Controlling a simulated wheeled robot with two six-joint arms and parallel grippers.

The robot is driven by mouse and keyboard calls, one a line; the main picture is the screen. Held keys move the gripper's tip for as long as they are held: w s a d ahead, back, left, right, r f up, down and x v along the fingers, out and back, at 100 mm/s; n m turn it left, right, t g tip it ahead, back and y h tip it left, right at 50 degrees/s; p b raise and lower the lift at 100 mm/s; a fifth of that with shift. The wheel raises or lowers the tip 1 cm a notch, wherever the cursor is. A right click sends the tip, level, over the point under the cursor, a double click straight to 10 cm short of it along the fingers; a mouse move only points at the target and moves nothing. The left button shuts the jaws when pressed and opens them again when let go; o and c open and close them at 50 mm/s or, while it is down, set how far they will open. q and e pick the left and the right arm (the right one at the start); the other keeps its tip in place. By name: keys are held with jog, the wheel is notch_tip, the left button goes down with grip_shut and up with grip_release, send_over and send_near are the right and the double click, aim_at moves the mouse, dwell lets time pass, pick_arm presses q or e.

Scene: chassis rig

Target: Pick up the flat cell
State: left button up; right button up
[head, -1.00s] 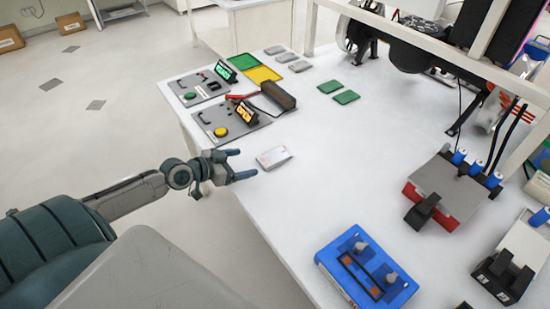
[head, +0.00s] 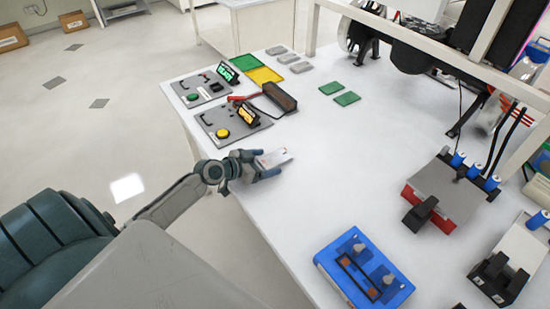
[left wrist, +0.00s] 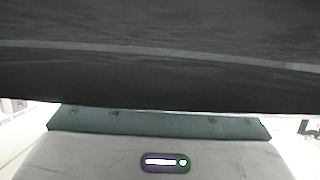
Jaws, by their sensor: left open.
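The flat cell (head: 276,157) is a thin pale grey-white slab lying on the white table near its left edge. My left gripper (head: 266,165) is open and low at the cell, with its fingers around the cell's near left end. I cannot tell whether the fingers touch it. In the left wrist view a dark surface and a grey part with a small lit strip fill most of the picture, and the cell cannot be made out. My right gripper is not in view.
Two grey tester panels (head: 218,133) with lit displays and a brown block (head: 279,97) stand behind the cell. Green and yellow mats (head: 264,75) lie farther back. A blue box (head: 364,268) is at the front. The table's middle is clear.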

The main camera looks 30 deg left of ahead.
pick_arm(q)
jog(key=c, duration=1.2)
jog(key=shift+o, duration=0.2)
jog(key=shift+r, duration=0.1)
